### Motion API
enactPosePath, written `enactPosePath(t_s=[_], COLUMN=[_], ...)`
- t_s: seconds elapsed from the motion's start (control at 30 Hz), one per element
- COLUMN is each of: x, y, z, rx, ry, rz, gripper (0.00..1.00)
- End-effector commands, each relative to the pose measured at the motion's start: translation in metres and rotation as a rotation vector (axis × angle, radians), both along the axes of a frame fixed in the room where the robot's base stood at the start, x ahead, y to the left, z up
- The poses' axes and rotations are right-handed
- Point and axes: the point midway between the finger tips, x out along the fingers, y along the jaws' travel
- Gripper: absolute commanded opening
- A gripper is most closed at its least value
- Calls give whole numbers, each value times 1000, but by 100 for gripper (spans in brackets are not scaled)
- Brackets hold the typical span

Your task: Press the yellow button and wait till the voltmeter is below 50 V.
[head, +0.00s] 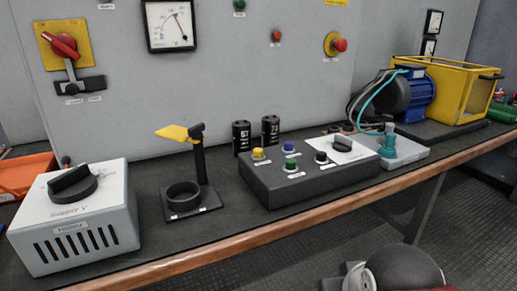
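The yellow button (258,153) is at the left rear of a dark control box (300,184) on the bench. Nothing touches the button. A dial meter (172,25) with a white face and black frame is on the grey panel above. Its needle points up and left from a pivot at the lower right of the face; its numbers are too small to read, and I cannot tell whether it is the voltmeter. My gripper is not in view.
Blue (288,147), green (292,166) and black (321,157) buttons and a rotary knob (342,144) crowd the box. Two black capacitors (241,138) stand behind it. A post with a yellow pointer (173,133) and a grey supply (75,220) are left.

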Motion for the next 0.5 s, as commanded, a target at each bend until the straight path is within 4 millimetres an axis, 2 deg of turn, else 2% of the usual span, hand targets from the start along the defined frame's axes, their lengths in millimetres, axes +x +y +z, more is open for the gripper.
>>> enactPosePath(t_s=[0.03,0.1,0.5], x=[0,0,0], y=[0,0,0], z=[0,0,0], rx=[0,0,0], ry=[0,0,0], rz=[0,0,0], gripper=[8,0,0])
